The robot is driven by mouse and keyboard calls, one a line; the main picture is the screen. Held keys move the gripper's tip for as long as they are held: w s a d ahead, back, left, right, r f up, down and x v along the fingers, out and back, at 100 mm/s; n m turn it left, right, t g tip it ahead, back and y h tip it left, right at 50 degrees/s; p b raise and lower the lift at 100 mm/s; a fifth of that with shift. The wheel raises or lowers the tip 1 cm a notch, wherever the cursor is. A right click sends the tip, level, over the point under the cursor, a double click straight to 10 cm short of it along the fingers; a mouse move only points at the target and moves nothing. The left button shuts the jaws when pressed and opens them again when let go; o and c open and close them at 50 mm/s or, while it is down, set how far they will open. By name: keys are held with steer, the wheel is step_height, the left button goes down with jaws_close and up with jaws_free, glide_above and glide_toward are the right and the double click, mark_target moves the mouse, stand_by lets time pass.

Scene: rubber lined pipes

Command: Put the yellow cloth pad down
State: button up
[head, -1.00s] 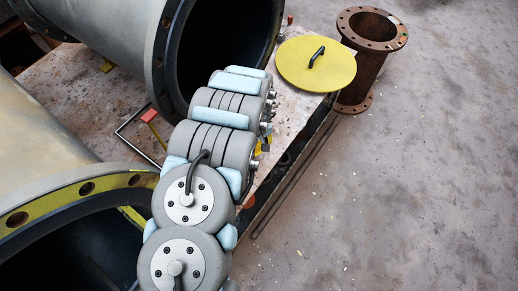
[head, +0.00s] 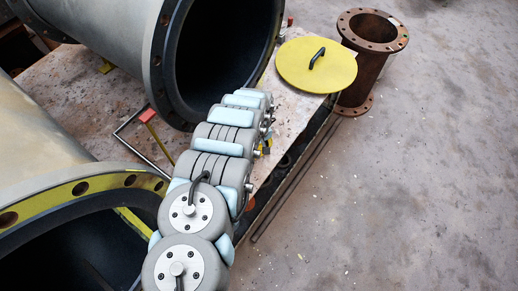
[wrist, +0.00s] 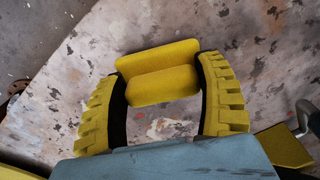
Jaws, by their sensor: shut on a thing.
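The yellow cloth pad (wrist: 160,75) shows in the wrist view as two thick padded folds or layers, one beside the other. My gripper (wrist: 161,70), with ribbed yellow fingers, is shut on the pad, one finger at each end. Below the pad is the worn, paint-stained tabletop (wrist: 160,125); I cannot tell how far the pad is above it. In the head view my arm reaches toward the table and hides the gripper and the pad.
A round yellow lid with a black handle (head: 316,65) lies on the table's far end. A rusty flanged pipe (head: 368,70) stands beside it on the floor. Large rubber-lined pipes (head: 225,50) flank my arm on the left. A yellow part (wrist: 285,147) sits at the wrist view's right.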

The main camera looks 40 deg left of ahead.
mark_target(259, 147)
steer(key=shift+f, duration=0.3)
steer(key=o, duration=1.2)
steer(key=shift+w+r, duration=0.1)
steer(key=shift+r, duration=0.8)
step_height(259, 147, up, 10)
steer(key=p, duration=0.2)
steer(key=shift+r, duration=0.25)
